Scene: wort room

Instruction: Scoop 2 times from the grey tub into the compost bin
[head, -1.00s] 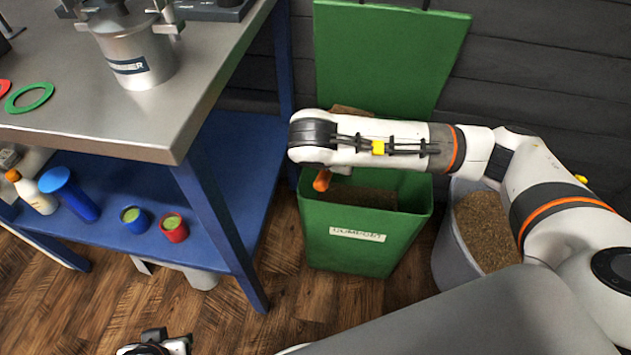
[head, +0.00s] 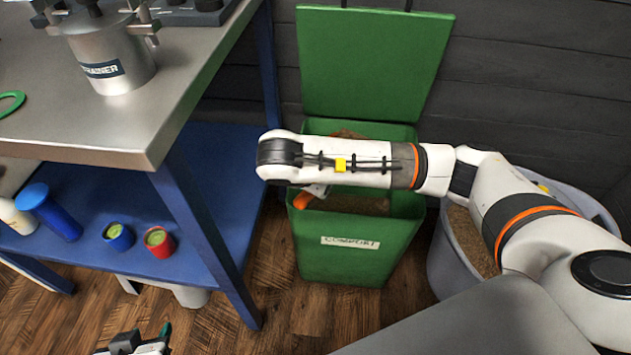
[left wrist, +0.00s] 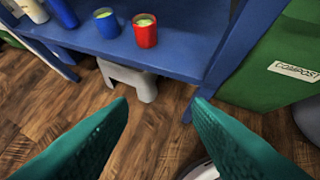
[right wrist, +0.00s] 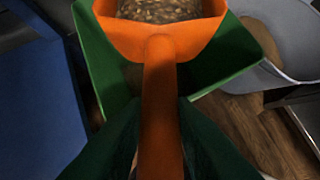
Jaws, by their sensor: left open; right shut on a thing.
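The green compost bin (head: 345,262) stands on the floor with its lid up and brown material inside. The grey tub (head: 444,252), holding brown grain, stands to its right, partly behind my right arm. My right gripper (right wrist: 158,118) is shut on the handle of an orange scoop (right wrist: 160,42). The scoop is over the bin's opening, and grainy material shows in its bowl. In the head view only a bit of the orange scoop (head: 308,196) shows below my arm. My left gripper (left wrist: 158,102) is open and empty, above the floor before the bench; it shows at the bottom of the head view (head: 145,345).
A steel-topped bench (head: 140,120) with blue legs and a blue lower shelf (head: 185,185) stands left of the bin. Blue and red cups (head: 159,241) and bottles stand on the shelf. A grey stool (left wrist: 132,80) is under it. A dark plank wall lies behind.

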